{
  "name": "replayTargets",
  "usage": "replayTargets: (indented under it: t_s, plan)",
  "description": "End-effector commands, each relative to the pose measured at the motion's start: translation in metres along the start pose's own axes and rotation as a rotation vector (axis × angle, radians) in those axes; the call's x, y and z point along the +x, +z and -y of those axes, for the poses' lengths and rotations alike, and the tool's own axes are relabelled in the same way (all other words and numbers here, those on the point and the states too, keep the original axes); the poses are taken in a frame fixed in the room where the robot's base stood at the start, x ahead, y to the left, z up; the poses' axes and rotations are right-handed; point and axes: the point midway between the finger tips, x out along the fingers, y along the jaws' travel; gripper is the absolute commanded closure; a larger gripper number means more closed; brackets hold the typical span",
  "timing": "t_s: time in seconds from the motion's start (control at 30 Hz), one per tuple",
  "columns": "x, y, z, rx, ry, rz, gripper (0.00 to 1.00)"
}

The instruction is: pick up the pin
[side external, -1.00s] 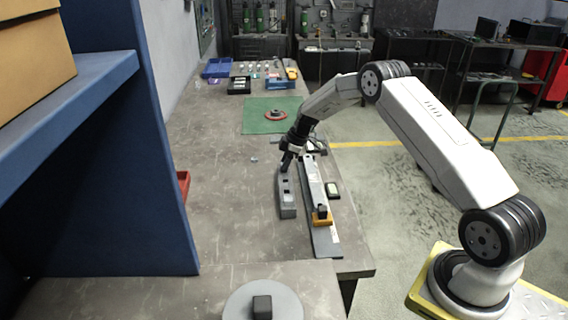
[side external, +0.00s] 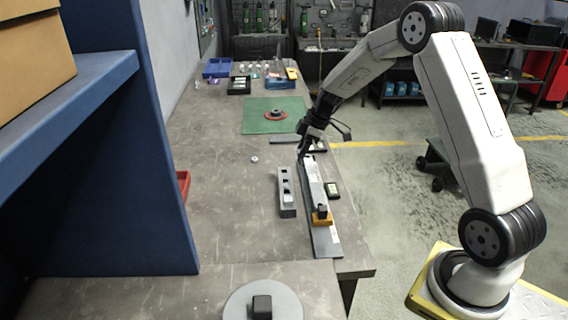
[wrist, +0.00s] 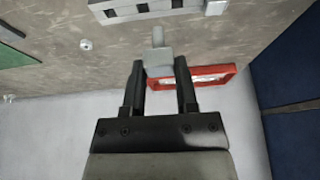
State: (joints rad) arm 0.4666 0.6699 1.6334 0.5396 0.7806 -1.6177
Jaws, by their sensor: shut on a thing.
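A light grey pin (wrist: 157,58) with a wider head and a narrower end sits between the fingertips of my gripper (wrist: 159,72) in the wrist view. The gripper is shut on its wider part, and the narrow end points away from the fingers. In the side view my gripper (side external: 303,157) is near the far end of the long metal rail, to the right of the grey block with dark openings (side external: 287,196). The pin is too small to make out there. In the wrist view the block (wrist: 142,10) lies beyond the pin, apart from it.
A small pale part (side external: 254,159) lies on the bench. A red tray (wrist: 210,76) shows behind the pin.

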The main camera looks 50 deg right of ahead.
Motion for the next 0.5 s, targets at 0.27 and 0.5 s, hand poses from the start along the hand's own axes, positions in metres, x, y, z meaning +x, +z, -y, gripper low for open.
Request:
replayTargets:
  t_s: [0.27,0.5]
  plan:
    - [-0.021,0.009,0.029,0.001,0.001,-0.001,1.00]
    - [-0.029,0.013,0.042,0.000,0.001,-0.001,1.00]
